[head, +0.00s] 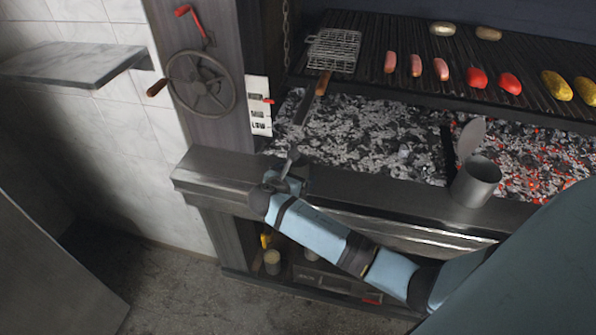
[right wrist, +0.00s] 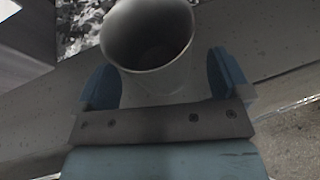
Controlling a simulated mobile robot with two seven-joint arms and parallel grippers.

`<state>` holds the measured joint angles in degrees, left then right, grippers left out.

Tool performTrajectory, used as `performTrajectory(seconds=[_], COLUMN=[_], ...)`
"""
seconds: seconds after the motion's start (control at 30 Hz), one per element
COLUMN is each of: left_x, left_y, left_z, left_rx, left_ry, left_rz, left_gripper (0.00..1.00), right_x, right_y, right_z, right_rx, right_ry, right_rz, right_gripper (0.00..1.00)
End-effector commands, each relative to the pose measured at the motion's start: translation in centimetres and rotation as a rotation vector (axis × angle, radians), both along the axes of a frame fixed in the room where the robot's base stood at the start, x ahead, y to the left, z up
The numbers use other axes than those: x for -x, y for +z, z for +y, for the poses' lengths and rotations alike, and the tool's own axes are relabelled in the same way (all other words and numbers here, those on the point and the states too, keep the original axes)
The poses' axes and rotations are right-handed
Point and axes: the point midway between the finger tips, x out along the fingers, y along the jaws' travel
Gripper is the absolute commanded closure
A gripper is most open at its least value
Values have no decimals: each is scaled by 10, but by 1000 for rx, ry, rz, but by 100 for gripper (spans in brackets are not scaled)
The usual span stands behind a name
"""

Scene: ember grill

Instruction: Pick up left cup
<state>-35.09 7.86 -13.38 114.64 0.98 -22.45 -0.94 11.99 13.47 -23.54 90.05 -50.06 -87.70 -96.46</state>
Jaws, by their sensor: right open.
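In the right wrist view, a pale grey cup (right wrist: 150,38) with its round mouth facing up stands between the fingers of my right gripper (right wrist: 163,78). The fingers are open, one on each side of the cup. I cannot tell whether either touches it. In the head view, my right gripper (head: 284,178) is at the left part of the grill's front ledge (head: 225,178), and it mostly hides what is between its fingers. A larger metal cup (head: 477,184) stands farther right on the ledge. My left gripper is not in view.
A crank wheel (head: 202,84) is on the left post. The ledge between gripper and metal cup looks clear.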

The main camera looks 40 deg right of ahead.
Motion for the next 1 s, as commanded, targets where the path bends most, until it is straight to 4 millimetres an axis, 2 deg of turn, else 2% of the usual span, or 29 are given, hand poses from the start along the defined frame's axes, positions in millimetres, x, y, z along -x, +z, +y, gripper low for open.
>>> performTrajectory(seconds=[0.1,0.33,0.5,0.57,0.6,1.0], left_x=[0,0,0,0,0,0], left_y=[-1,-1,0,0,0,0], left_z=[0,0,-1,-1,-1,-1], left_rx=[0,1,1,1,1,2], left_ry=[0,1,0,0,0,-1], left_rz=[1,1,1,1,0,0], left_gripper=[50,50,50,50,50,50], right_x=[-7,-7,-7,-7,-7,-7], right_y=[-5,-6,-6,-6,-6,-4], right_z=[-12,-13,-13,-13,-13,-13], right_rx=[0,-1,-1,-1,-1,-1], right_ry=[0,2,2,1,1,1], right_rz=[1,0,0,0,0,-1], right_gripper=[5,5,44,57,61,61])
